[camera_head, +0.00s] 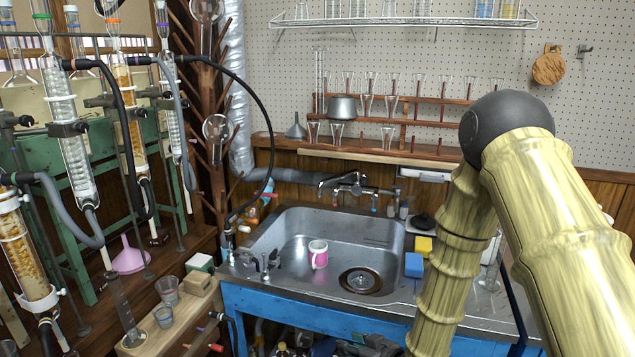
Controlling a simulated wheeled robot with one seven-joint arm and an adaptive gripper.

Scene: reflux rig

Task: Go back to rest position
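My arm comes in from the right side of the head view, with yellow bamboo-like links and a dark round joint. It bends at the joint and its forward link runs down toward the bottom edge. My gripper is not in view, so I cannot see whether it is open, shut or holding anything. A pink and white mug (318,254) stands upright in the metal sink (290,232), left of the drain (361,281).
The reflux rig's glass condensers (68,130) and hoses fill the left side. Glass beakers (168,290) stand on a wooden block at lower left. A blue sponge (414,265) and a yellow sponge (423,246) lie right of the sink, close to my arm. A wall shelf (400,21) holds glassware.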

